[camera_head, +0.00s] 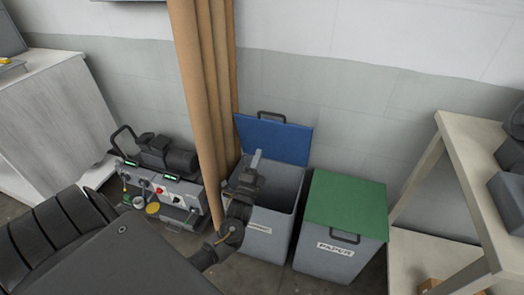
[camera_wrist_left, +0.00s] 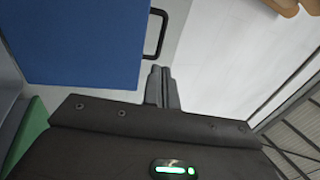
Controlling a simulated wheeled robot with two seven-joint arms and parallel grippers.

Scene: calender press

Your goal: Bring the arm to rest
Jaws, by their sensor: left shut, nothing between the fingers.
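My left arm comes in from the bottom left in the head view. Its gripper (camera_head: 256,160) shows over the open bin with the blue lid (camera_head: 272,138), with its fingers pointing up in the picture. In the left wrist view the fingers of my left gripper (camera_wrist_left: 162,72) are together, with nothing between them. The blue lid also fills the upper left of that view (camera_wrist_left: 80,40), with its black handle (camera_wrist_left: 157,35) near the fingertips. I cannot tell how far the fingers are from the lid. My right gripper is not in view.
A closed grey bin with a green lid (camera_head: 345,203) stands right of the open one. Tall brown rolls (camera_head: 205,80) stand just left of the gripper. A compressor-like machine (camera_head: 165,180) is farther left. A pale bench (camera_head: 470,150) stands at the right.

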